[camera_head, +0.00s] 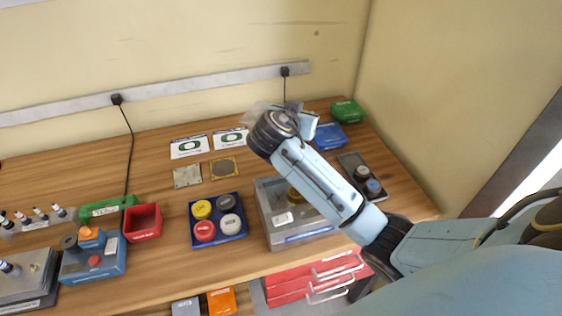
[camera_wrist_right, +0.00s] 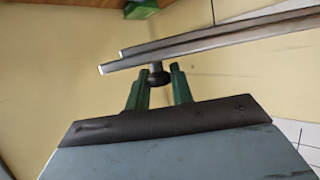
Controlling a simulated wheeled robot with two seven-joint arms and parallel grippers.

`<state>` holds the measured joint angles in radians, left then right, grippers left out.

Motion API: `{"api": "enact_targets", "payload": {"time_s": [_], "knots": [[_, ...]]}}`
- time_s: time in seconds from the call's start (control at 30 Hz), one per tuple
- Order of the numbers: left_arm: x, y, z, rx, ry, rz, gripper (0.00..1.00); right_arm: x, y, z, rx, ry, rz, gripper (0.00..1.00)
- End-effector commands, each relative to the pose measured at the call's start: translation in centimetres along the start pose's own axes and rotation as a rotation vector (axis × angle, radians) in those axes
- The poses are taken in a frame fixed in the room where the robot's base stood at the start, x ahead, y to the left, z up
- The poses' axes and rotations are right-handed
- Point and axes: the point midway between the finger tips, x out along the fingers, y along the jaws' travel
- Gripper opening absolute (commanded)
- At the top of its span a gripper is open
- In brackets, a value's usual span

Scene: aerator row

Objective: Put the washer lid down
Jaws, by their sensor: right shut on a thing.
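In the right wrist view, my right gripper (camera_wrist_right: 157,84) has its two green fingers closed around the dark knob (camera_wrist_right: 157,75) of the washer lid. The lid (camera_wrist_right: 205,42) shows nearly edge-on as a long grey metal slab, held clear in the air. In the head view, my right arm reaches in from the right over the table. The lid (camera_head: 258,110) shows there only as a greyish piece beyond my wrist, and the fingers are hidden. A grey box (camera_head: 268,228), apparently the washer, stands below, partly covered by my arm. My left gripper is out of view.
The wooden table (camera_head: 155,160) holds a blue tray (camera_head: 219,239) with coloured caps, a red bin (camera_head: 143,222), and two white cards (camera_head: 189,147) near a flat grey plate (camera_head: 187,176). A dark tray (camera_head: 351,160) and a blue box (camera_head: 329,136) lie right of my arm.

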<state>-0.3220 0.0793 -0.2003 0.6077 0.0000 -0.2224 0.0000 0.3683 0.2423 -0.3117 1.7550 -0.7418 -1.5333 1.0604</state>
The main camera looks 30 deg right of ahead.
Motion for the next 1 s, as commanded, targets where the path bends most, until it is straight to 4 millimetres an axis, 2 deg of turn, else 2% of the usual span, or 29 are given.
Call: {"api": "enact_targets", "payload": {"time_s": [0.03,0.13,0.37,0.8,1.0], "knots": [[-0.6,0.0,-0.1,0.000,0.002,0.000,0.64,0.1,0.0,-0.8,0.018,0.000,0.034,0.00],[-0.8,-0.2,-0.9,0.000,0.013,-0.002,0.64,0.6,0.2,-0.5,0.031,0.001,0.071,0.00],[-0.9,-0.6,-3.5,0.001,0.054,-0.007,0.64,2.3,0.3,3.4,0.032,0.002,0.079,0.00],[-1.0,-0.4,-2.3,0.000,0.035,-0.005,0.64,4.2,0.2,8.1,0.033,0.002,0.075,0.00],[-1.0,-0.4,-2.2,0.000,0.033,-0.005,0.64,4.3,0.2,8.2,0.036,0.002,0.073,0.00]]}}
